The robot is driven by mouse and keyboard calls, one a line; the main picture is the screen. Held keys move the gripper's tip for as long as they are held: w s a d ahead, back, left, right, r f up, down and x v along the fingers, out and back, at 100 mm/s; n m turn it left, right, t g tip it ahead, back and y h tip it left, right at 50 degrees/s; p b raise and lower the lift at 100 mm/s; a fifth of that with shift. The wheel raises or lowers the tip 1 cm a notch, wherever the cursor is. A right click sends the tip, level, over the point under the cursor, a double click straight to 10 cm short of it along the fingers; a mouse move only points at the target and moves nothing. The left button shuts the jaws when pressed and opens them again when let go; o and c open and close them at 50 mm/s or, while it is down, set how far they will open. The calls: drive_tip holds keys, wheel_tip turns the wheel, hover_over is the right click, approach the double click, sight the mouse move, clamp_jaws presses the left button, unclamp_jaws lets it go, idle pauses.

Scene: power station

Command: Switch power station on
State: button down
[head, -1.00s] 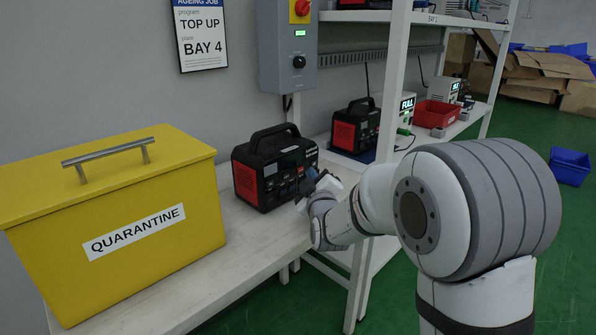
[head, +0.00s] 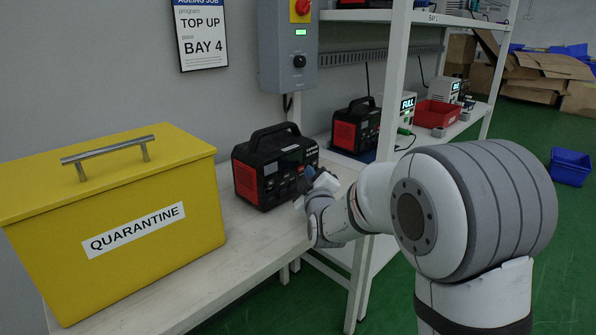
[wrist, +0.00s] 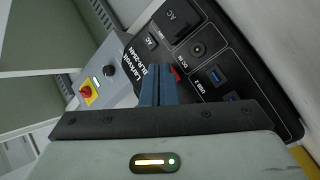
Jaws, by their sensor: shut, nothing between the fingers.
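The power station (head: 274,165), a black box with red ends and a top handle, stands upright on the bench beside the yellow box. My gripper (head: 308,178) is at the right part of its front face. In the wrist view the power station's dark front panel (wrist: 215,62) shows AC sockets, a round DC port and USB ports. My gripper (wrist: 160,72) is shut and empty, its blue-grey fingers pointing at the panel. A small red part (wrist: 175,74) shows right beside the fingertips, partly hidden by them. I cannot tell whether the fingertips touch the panel. The display is too small to read.
A yellow quarantine box (head: 120,225) fills the left of the bench (head: 235,262). A grey wall control box (head: 288,50) with a red knob hangs behind. A shelf post (head: 390,100) stands right of the power station. Another power station (head: 355,128) sits on the shelf beyond.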

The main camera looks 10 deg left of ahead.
drive_tip(key=shift+w+a, duration=0.25)
drive_tip(key=shift+a, duration=0.05)
idle(0.6)
drive_tip(key=shift+d, duration=0.1)
drive_tip(key=shift+s+d+b, duration=0.55)
drive_tip(key=shift+b, duration=0.1)
drive_tip(key=shift+s+d+f+b, duration=0.1)
drive_tip(key=shift+s+d+b, duration=0.2)
drive_tip(key=shift+d+b, duration=0.15)
drive_tip(key=shift+s+d+b, duration=0.6)
drive_tip(key=shift+s+d, duration=0.15)
drive_tip(key=shift+d, duration=0.25)
drive_tip(key=shift+s+d+b, duration=0.55)
drive_tip(key=shift+s+d, duration=0.2)
drive_tip(key=shift+d, duration=0.2)
drive_tip(key=shift+r, duration=0.2)
